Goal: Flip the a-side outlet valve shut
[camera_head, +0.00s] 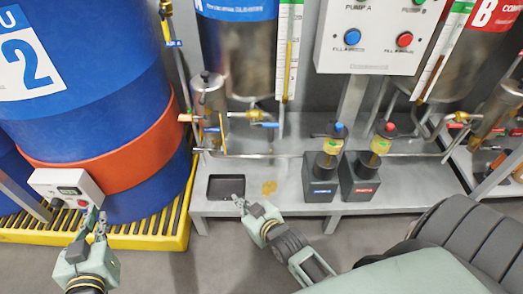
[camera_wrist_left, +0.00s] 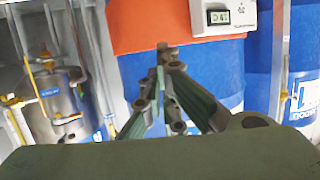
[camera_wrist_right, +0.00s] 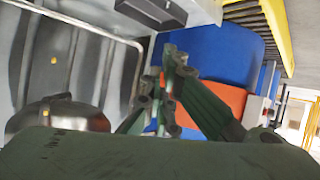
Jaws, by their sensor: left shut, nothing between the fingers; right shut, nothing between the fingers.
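A small brass valve (camera_head: 253,115) with a blue lever (camera_head: 268,124) sits on the pipe below the blue-labelled tank (camera_head: 240,60). The lever lies roughly level and points right; whether this is the a-side outlet valve I cannot tell for sure. My right gripper (camera_head: 239,202) is shut and empty, low over the front of the metal bench near a black tray, well below the valve. Its fingers also show in the right wrist view (camera_wrist_right: 160,88). My left gripper (camera_head: 94,218) is shut and empty in front of the blue drum; its fingers show in the left wrist view (camera_wrist_left: 165,62).
A blue drum (camera_head: 75,75) with an orange band stands left on a yellow grate (camera_head: 150,235). The black tray (camera_head: 226,188) is set in the bench (camera_head: 210,210). Two pumps (camera_head: 325,170) (camera_head: 365,170) stand right of it. A control panel (camera_head: 375,40) hangs above.

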